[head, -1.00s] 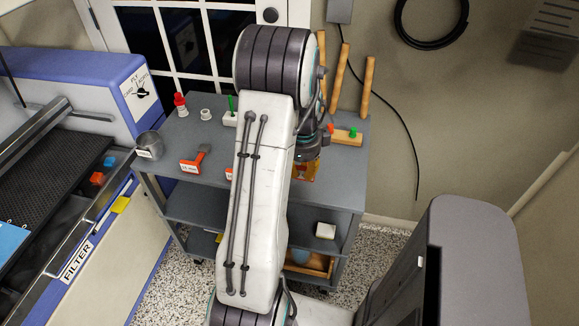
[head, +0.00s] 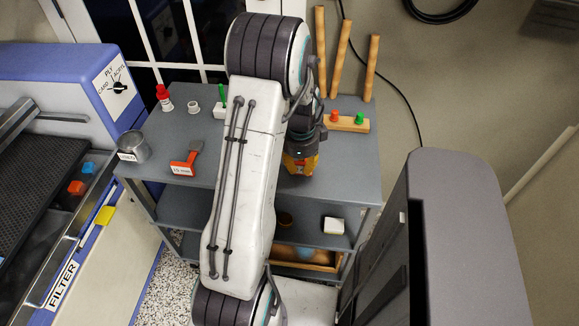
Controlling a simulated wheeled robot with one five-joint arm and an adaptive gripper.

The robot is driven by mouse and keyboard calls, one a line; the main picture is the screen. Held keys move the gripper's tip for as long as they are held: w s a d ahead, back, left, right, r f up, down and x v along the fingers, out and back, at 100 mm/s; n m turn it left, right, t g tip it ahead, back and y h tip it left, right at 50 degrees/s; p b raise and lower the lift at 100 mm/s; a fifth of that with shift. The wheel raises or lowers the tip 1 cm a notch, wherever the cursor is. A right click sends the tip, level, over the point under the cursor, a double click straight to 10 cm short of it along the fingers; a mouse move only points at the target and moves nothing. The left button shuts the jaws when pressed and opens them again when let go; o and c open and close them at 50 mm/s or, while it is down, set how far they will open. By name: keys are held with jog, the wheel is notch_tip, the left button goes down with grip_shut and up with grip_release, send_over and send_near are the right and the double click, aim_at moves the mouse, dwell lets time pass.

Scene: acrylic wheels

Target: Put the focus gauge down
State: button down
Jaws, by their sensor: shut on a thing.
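My gripper (head: 302,158) is at the right part of the grey cart top, low over it and partly hidden behind my own arm. An orange-yellow shape shows at its tip. I take what it holds to be the focus gauge, but its outline and any gap to the cart top cannot be made out. An orange block with a grey handle and a white label (head: 183,165) lies on the cart top, left of my arm and apart from the gripper.
The grey cart (head: 245,184) also carries a metal cup (head: 134,147), a red-capped bottle (head: 164,98), a small white piece (head: 194,107) and a wooden block with red and green pegs (head: 346,122). A blue machine (head: 60,75) stands left. Cart top near the right edge is clear.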

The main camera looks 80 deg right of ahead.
jog(key=shift+s+f, duration=0.1)
jog(key=shift+f, duration=0.05)
jog(key=shift+f, duration=0.15)
jog(key=c, duration=1.2)
grip_release()
